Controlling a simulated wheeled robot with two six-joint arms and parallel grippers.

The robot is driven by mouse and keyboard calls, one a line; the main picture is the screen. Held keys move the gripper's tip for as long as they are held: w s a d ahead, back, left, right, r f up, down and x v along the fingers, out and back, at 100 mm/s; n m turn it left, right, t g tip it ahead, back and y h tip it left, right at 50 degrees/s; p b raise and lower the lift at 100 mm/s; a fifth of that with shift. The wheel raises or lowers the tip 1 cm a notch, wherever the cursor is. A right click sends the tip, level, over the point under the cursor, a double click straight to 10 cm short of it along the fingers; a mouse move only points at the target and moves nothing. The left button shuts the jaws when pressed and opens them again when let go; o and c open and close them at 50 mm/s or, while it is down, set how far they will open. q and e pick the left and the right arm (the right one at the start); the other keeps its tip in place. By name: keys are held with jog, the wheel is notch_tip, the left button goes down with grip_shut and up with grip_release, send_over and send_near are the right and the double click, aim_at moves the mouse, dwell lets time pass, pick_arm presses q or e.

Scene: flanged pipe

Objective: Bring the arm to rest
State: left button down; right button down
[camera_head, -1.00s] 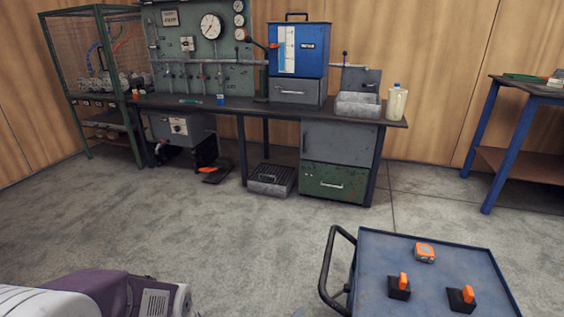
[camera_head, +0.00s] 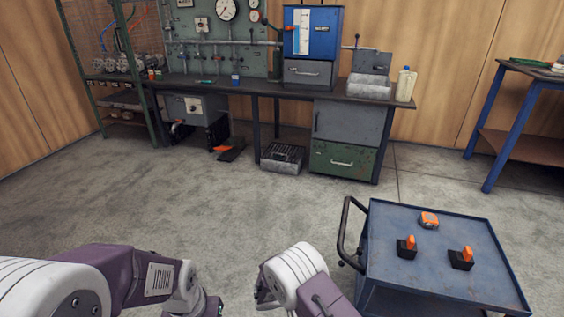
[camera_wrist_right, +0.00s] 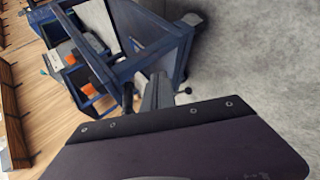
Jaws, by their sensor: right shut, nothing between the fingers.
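My right arm (camera_head: 300,279) comes up at the bottom centre of the head view, just left of the blue cart (camera_head: 430,268). In the right wrist view my right gripper (camera_wrist_right: 158,92) shows as a narrow grey piece past the dark wrist housing. It is shut and holds nothing. My left arm (camera_head: 125,275) lies bent across the lower left of the head view; its fingers are not seen.
The cart's black handle (camera_head: 346,232) is close to my right arm. An orange device (camera_head: 429,220) and two orange-handled valves (camera_head: 408,247) (camera_head: 463,258) sit on the cart. A workbench (camera_head: 270,90) stands behind and a blue-legged table (camera_head: 518,115) at right.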

jog(key=s+d+r+m+g+y+p, duration=0.1)
jog(key=s+d+r+g+y+p, duration=0.15)
jog(key=s+r+y, duration=0.45)
jog(key=s+d+r+m+g+y+p, duration=0.1)
jog(key=s+r+y+p, duration=0.25)
jog(key=s+r, duration=0.75)
notch_tip(320, 180, up, 41)
jog(key=w+p, duration=0.1)
jog(key=p, duration=3.7)
jog(key=shift+w+a, duration=0.25)
jog(key=shift+w, duration=0.05)
jog(key=shift+t, duration=0.25)
